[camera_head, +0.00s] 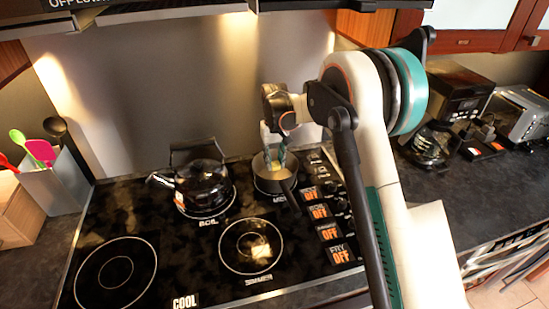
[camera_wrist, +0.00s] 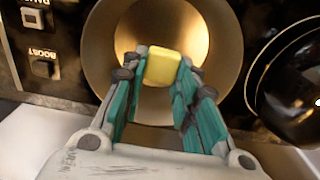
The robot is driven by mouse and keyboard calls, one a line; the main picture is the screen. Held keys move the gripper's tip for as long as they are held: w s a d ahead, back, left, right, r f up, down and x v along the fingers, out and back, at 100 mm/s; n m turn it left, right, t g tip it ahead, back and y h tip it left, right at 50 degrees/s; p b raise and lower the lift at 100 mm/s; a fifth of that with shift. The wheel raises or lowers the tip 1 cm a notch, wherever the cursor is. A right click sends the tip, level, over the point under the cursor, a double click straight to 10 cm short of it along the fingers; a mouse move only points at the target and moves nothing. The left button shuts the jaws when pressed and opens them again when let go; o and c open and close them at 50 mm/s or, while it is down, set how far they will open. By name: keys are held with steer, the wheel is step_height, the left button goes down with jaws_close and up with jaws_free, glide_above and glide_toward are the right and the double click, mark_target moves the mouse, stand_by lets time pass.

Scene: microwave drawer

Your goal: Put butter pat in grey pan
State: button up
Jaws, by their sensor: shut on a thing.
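The grey pan (camera_head: 262,185) stands on the back right of the black cooktop, its dark handle pointing to the front right. In the wrist view the inside of the pan (camera_wrist: 110,40) fills the middle. The yellow butter pat (camera_wrist: 163,66) is between my fingertips (camera_wrist: 165,72), over the pan's opening. My gripper (camera_head: 273,148) points down into the pan in the head view and is shut on the butter pat. I cannot tell whether the butter touches the pan's bottom.
A black kettle (camera_head: 203,187) stands left of the pan. Control knobs with orange labels (camera_head: 331,233) line the cooktop's right side. A utensil holder (camera_head: 58,185) is at far left. A coffee maker (camera_head: 440,140) stands at right.

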mark_target(274, 162)
steer(key=o, duration=0.9)
steer(key=shift+r, duration=0.15)
step_height(274, 162, up, 7)
steer(key=p, duration=0.3)
stand_by(0.4)
